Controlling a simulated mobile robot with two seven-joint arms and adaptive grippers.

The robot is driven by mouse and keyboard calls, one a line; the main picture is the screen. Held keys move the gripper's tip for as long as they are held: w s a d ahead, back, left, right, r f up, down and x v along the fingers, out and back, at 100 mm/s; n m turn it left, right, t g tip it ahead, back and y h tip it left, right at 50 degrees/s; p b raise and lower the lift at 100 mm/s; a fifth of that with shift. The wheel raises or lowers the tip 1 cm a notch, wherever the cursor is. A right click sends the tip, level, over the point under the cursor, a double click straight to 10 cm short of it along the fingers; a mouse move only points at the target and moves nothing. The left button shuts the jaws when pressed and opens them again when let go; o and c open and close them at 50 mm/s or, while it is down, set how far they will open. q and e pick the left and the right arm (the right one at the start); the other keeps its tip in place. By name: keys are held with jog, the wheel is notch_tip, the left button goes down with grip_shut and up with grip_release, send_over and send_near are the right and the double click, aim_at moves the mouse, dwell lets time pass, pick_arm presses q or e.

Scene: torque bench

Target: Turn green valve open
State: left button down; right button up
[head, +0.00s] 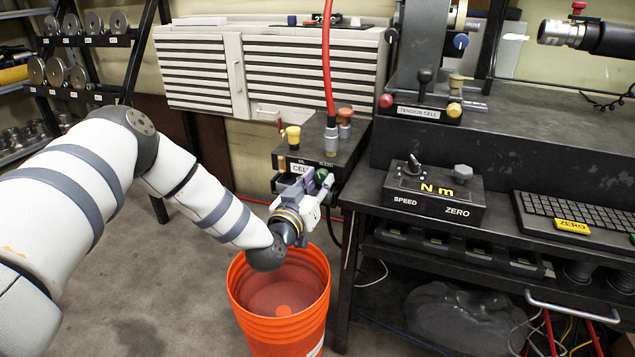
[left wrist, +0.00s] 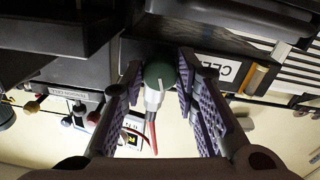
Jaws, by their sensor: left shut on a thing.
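The green valve (head: 321,176) is a small round knob on the front of the dark cell block (head: 352,150). The fingers hide part of the valve's sides. My right gripper does not show.
An orange bucket (head: 283,310) stands below my left gripper. A red hose (head: 327,60) rises from the cell block, near a yellow knob (head: 293,134) and a red-topped fitting (head: 345,114). The dark bench with a speed box (head: 433,195) is close on the right.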

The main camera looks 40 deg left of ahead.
pick_arm(q)
jog(key=n, duration=0.3)
jog(key=shift+f+n, duration=0.1)
jog(key=shift+n, duration=0.3)
jog(key=n, duration=0.3)
jog(key=shift+d+n, duration=0.1)
jog(key=shift+n, duration=0.2)
jog(key=n+b, duration=0.1)
jog(key=n, duration=0.2)
jog(key=shift+n, duration=0.3)
jog(key=shift+d+n, duration=0.1)
jog(key=shift+n, duration=1.5)
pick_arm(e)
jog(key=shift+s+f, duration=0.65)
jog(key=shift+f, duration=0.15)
pick_arm(q)
jog(key=shift+b, duration=0.3)
jog(key=c, duration=1.2)
grip_release()
jog(key=shift+c, duration=0.2)
jog(key=v, duration=1.2)
